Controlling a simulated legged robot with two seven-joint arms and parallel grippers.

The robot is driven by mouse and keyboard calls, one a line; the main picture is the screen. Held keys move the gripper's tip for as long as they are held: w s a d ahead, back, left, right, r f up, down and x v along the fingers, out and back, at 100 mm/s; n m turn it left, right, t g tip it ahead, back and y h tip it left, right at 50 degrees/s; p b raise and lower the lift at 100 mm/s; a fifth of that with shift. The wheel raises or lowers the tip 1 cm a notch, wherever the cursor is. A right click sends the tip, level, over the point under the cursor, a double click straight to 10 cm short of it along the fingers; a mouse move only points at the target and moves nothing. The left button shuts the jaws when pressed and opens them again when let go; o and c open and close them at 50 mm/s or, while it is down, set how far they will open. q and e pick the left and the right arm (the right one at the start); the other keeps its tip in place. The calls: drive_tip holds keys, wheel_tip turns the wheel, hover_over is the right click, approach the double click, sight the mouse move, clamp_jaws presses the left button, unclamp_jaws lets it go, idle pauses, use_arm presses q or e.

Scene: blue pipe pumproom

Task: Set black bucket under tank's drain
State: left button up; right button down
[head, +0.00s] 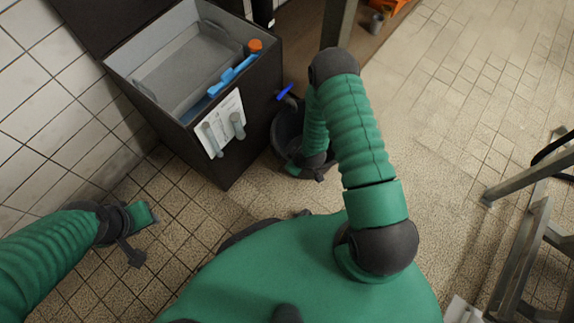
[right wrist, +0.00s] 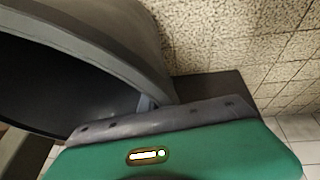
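The tank (head: 205,165) is a dark box with an open lid and a grey basin inside, at the upper left of the head view. Its drain has a blue valve handle (head: 285,92) on the right side. The black bucket (head: 284,128) stands on the floor by that side, close below the drain, partly hidden by my right arm. My right gripper (head: 306,174) is at the bucket's near rim. The right wrist view shows the bucket's wall (right wrist: 125,35) against the green finger; whether it is clamped is unclear.
A metal frame (head: 525,180) stands on the right. A small grey pail (head: 376,24) and an orange object (head: 388,5) are at the back. A blue tool with an orange cap (head: 255,46) lies on the tank's rim. Tiled floor is clear between the bucket and the metal frame.

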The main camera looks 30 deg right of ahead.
drive_tip(key=shift+w+a+f, duration=0.15)
drive_tip(key=shift+w+a, duration=0.1)
drive_tip(key=shift+w, duration=0.15)
drive_tip(key=f+b, duration=0.2)
drive_tip(key=w+a+f+b, duration=0.1)
drive_tip(key=shift+f+b, duration=0.25)
drive_tip(key=shift+b, duration=0.05)
drive_tip(key=c, duration=1.6)
unclamp_jaws()
drive_tip(key=shift+s+a, duration=0.1)
drive_tip(key=shift+c, duration=0.2)
